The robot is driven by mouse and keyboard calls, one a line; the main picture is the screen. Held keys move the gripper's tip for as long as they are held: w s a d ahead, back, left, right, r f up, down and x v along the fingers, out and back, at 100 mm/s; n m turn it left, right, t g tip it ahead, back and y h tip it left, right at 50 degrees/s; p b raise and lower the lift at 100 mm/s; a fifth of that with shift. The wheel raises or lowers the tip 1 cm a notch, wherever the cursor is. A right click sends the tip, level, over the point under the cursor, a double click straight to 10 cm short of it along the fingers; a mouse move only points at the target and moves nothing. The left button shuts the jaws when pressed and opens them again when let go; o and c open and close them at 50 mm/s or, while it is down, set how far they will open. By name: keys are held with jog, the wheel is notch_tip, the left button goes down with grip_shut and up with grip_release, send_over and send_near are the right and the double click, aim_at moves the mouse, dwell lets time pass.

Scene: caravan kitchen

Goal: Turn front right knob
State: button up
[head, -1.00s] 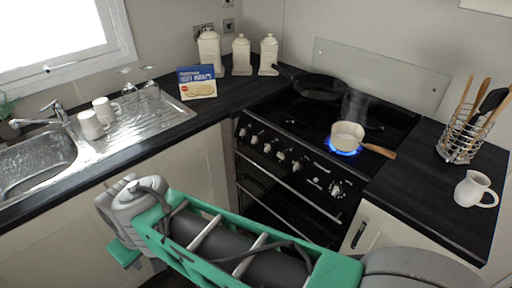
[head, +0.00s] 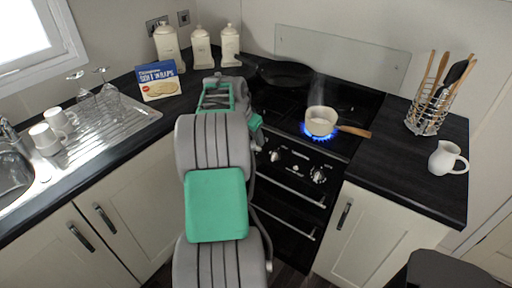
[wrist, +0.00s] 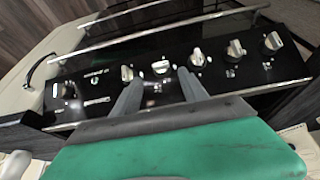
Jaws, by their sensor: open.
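The black stove front (head: 290,190) carries a row of silver knobs. In the head view, a knob (head: 274,156) and the far-right knob (head: 319,175) show; my arm hides those further left. The wrist view looks at the panel from above, turned round, with several knobs in view. My gripper (wrist: 160,76) is open, its two grey fingers pointing at the panel. One knob (wrist: 161,67) appears between the fingertips, and another knob (wrist: 127,73) is just beside the left finger. I cannot tell whether the fingers touch either. In the head view my arm hides the fingertips.
A cream saucepan (head: 320,121) sits over a lit blue flame on the front right burner, its wooden handle pointing right. A black frying pan (head: 285,73) is at the back left. Oven rails (head: 290,187) run below the knobs. A utensil rack (head: 428,114) and white jug (head: 446,158) stand right.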

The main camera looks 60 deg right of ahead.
aim_at(257, 148)
jog(key=x, duration=0.7)
jog(key=shift+w+a+p, duration=0.1)
jog(key=shift+p, duration=0.2)
grip_shut()
